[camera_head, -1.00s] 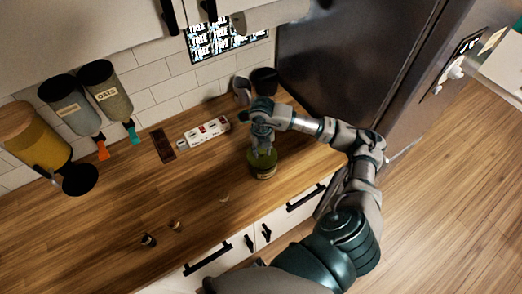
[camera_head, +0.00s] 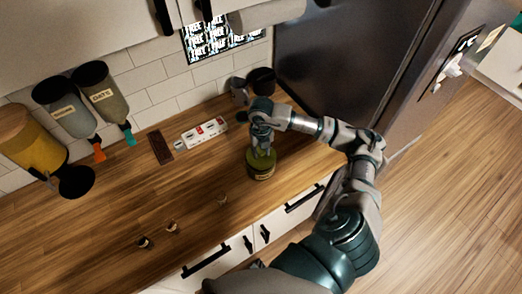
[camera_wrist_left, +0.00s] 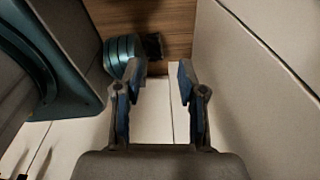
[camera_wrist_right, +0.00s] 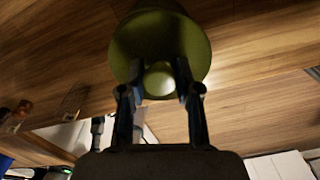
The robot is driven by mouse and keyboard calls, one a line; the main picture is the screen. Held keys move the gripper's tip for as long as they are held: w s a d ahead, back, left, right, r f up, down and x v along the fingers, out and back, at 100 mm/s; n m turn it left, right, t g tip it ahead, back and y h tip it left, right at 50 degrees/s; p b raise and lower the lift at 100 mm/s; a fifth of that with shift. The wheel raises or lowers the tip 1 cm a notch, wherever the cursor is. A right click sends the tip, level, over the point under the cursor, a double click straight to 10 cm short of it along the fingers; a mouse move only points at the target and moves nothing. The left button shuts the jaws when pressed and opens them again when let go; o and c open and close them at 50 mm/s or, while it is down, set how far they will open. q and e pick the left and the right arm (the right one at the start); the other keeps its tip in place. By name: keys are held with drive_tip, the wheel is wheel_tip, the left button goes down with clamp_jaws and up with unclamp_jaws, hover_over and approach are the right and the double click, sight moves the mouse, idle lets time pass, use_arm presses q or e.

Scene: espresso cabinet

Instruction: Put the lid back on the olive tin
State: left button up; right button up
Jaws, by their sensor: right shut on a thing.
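The olive tin (camera_head: 262,172) stands on the wooden counter near its front edge, in the head view. It is green with a label band. Its green lid (camera_wrist_right: 185,45) fills the top of the right wrist view, with a round knob (camera_wrist_right: 158,80) at its middle. My right gripper (camera_head: 262,151) points down over the tin. In the right wrist view its fingers (camera_wrist_right: 158,85) are shut on the lid's knob. The lid is at the tin's top; I cannot tell whether it is fully seated. My left gripper (camera_wrist_left: 156,75) is open and empty in the left wrist view.
A white box with red marks (camera_head: 204,132) and a dark brown slab (camera_head: 160,147) lie behind the tin. A dark cup (camera_head: 262,80) and grey mug (camera_head: 239,90) stand at the back. Several small items lie front left. The fridge (camera_head: 345,65) bounds the right.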

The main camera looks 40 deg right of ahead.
drive_tip(key=shift+d, duration=0.15)
drive_tip(key=o, duration=1)
drive_tip(key=shift+a, duration=0.25)
drive_tip(key=o, duration=0.5)
drive_tip(key=shift+d, duration=0.1)
drive_tip(key=shift+r, duration=0.15)
drive_tip(key=shift+r+p, duration=2.35)
drive_tip(key=shift+r, duration=1.05)
clamp_jaws()
